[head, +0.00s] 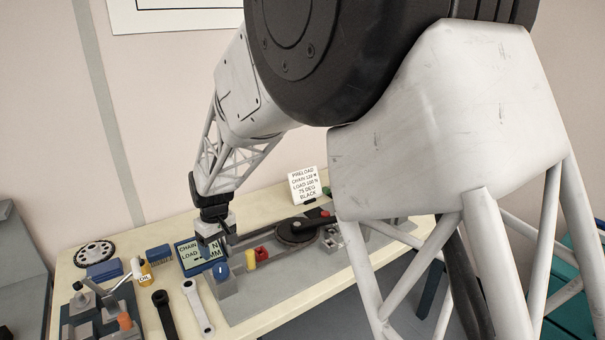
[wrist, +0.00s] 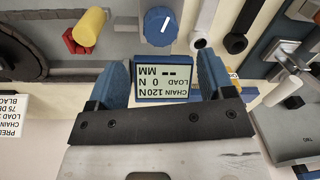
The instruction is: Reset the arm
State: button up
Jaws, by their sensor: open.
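My gripper (head: 212,240) hangs at the end of my white arm over the back of the bench, above the blue-framed display (head: 190,257). In the wrist view my gripper (wrist: 163,82) shows two blue fingers spread wide with nothing between them. The display (wrist: 165,84) shows in the gap between and beyond the fingers and reads CHAIN 120 N, LOAD 0, with dashes before MM. A blue knob (wrist: 160,26) with a white mark lies just past the fingertips. Part of the bench is hidden behind my arm in the head view.
A yellow cylinder (head: 249,259) and a red part (head: 262,253) sit on the grey fixture beside a dark disc (head: 297,232). A sign (head: 308,185) stands behind. Wrenches (head: 198,307), an oil bottle (head: 142,272) and a chainring (head: 94,254) lie at left.

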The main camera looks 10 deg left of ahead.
jog(key=s+d+r+m+t, duration=0.15)
jog(key=d+r, duration=0.35)
jog(key=d, duration=0.6)
jog(key=s+d+r+m, duration=0.25)
jog(key=d+r, duration=0.25)
jog(key=d, duration=0.6)
jog(key=s+d+r+m, duration=0.15)
jog(key=d+r, duration=0.35)
jog(key=d, duration=0.6)
jog(key=s+d+m+t, duration=0.1)
jog(key=s+d+m, duration=0.5)
jog(key=s+d, duration=1.5)
jog(key=shift+s+d+r+m+t, duration=0.2)
jog(key=shift+d+r+m+t, duration=0.1)
jog(key=shift+r+m+t, duration=0.05)
